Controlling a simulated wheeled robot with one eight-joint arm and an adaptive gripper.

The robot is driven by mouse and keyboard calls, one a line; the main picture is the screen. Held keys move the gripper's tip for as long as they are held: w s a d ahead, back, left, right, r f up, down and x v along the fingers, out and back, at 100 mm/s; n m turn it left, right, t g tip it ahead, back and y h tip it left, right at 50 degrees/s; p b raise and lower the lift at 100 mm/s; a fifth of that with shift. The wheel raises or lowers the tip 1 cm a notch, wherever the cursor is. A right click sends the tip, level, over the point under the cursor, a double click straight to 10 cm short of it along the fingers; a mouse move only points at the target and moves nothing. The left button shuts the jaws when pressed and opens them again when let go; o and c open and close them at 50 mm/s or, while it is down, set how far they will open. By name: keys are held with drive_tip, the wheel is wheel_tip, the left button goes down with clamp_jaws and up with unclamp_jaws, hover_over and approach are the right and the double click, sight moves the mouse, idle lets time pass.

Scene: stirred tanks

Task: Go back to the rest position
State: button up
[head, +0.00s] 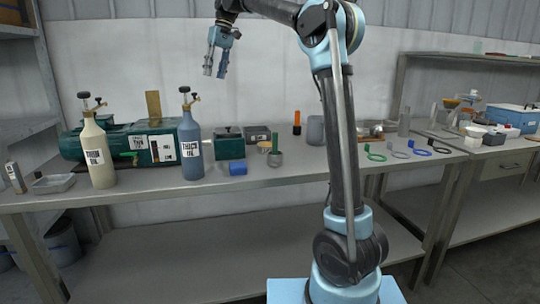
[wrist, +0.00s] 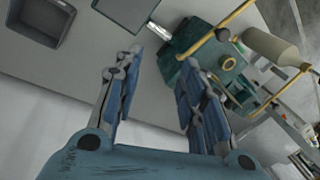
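My gripper (head: 217,66) hangs in the air above the workbench at the top of the head view, fingers pointing down. In the wrist view its two blue fingers (wrist: 160,85) stand apart with nothing between them. My arm rises from its light blue base in front of the bench and bends over to the left at the top. The gripper touches nothing.
Coloured rings (head: 376,155) lie right of my arm. The space around the gripper is clear.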

drive_tip(key=s+d+f+m+t, duration=0.1)
drive_tip(key=s+d+f, duration=0.4)
drive_tip(key=d, duration=0.4)
drive_tip(key=s+d+f+m+h, duration=0.1)
drive_tip(key=s+d+f+m, duration=0.1)
drive_tip(key=s+d+f, duration=0.45)
drive_tip(key=s+d+f+m+t, duration=0.1)
drive_tip(key=s+d+f, duration=0.15)
drive_tip(key=d, duration=0.75)
drive_tip(key=s+d+f+m, duration=0.1)
drive_tip(key=s+d+f, duration=0.3)
drive_tip(key=f, duration=0.6)
drive_tip(key=s+d+f+m+t+h, duration=0.1)
drive_tip(key=s+d+f, duration=0.4)
drive_tip(key=s+f, duration=0.4)
drive_tip(key=s+d+f+m, duration=0.1)
drive_tip(key=s+d+f, duration=0.4)
drive_tip(key=f, duration=0.5)
drive_tip(key=shift+s+d+f+m+t+h, duration=0.2)
drive_tip(key=shift+s+f+m+t+h, duration=0.15)
drive_tip(key=shift+s, duration=0.75)
drive_tip(key=shift+a, duration=0.15)
drive_tip(key=shift+c, duration=0.4)
